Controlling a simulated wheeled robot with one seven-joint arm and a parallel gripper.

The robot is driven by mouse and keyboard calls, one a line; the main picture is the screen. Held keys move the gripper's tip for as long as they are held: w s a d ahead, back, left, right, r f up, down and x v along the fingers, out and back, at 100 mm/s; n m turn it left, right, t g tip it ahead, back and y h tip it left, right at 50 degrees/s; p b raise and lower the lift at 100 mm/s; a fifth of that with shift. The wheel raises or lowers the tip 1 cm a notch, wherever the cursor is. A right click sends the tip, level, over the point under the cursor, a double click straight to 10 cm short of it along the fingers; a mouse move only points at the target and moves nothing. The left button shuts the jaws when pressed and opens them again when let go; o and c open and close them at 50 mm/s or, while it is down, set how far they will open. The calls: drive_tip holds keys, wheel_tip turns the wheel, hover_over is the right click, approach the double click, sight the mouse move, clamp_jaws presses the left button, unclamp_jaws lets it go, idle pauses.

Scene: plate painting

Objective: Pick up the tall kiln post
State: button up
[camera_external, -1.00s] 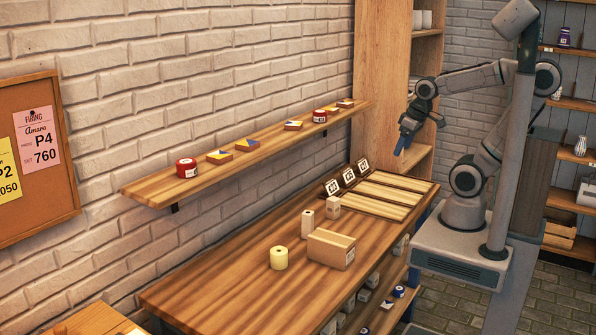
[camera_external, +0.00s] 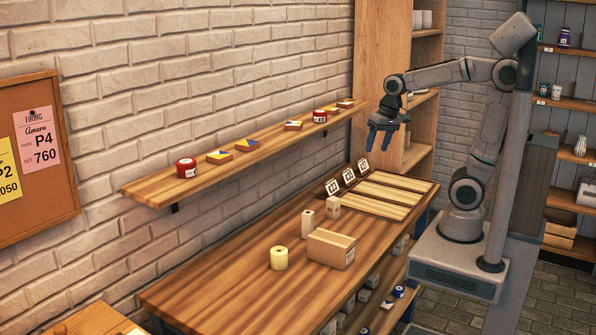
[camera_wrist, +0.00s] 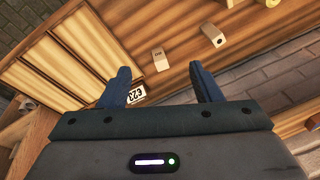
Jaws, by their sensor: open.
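Two small pale posts stand upright on the workbench in the external view. My gripper (camera_external: 378,146) is open and empty, with blue fingers pointing down, high above the bench and well apart from both posts.
A cardboard box (camera_external: 331,249) and a yellow roll (camera_external: 279,258) stand near the posts. A wall shelf (camera_external: 160,190) holds small items. The bench's near left is clear.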

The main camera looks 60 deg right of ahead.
drive_tip(key=w+a+f+m+g+b, duration=0.1)
drive_tip(key=w+a+f+m+b, duration=0.45)
drive_tip(key=w, duration=0.55)
drive_tip(key=m+g+b, duration=0.1)
drive_tip(key=m+b, duration=0.3)
drive_tip(key=m, duration=0.2)
hover_over(308, 212)
wheel_tip(308, 212, down, 8)
drive_tip(key=shift+h, duration=0.4)
drive_tip(key=f, duration=0.5)
drive_tip(key=f+b, duration=0.1)
drive_tip(key=f, duration=0.2)
drive_tip(key=shift+w, duration=0.3)
drive_tip(key=f, duration=0.2)
drive_tip(key=s+f, duration=0.1)
drive_tip(key=f, duration=0.1)
drive_tip(key=shift+a+f, duration=0.15)
drive_tip(key=shift+w+f, duration=0.1)
drive_tip(key=shift+f, duration=0.4)
drive_tip(key=c, duration=1.2)
